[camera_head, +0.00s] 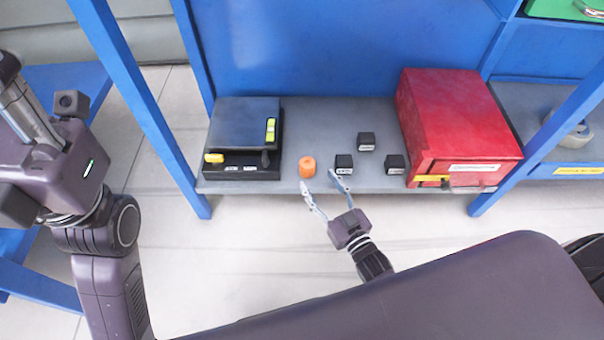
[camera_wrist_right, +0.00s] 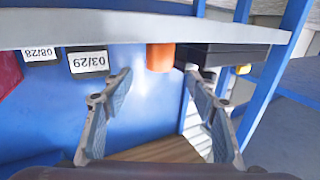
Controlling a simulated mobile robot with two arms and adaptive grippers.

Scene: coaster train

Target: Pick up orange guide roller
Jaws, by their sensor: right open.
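The orange guide roller (camera_head: 307,167) is a small orange cylinder standing upright near the front edge of the grey shelf (camera_head: 315,120), between the black device and the small dark blocks. In the right wrist view the roller (camera_wrist_right: 160,57) appears upside down, between and beyond my fingertips. My right gripper (camera_head: 318,180) is open and empty at the shelf's front edge, its fingers spread toward the roller. The wrist view also shows my open right gripper (camera_wrist_right: 158,74), with a gap on both sides of the roller. My left arm is at the left; its fingers are not visible.
A black device (camera_head: 243,135) with yellow parts stands left of the roller. Small labelled blocks (camera_head: 344,163) stand to its right, then a red box (camera_head: 458,120). Blue posts (camera_head: 140,95) frame the shelf. Bare shelf lies behind the roller.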

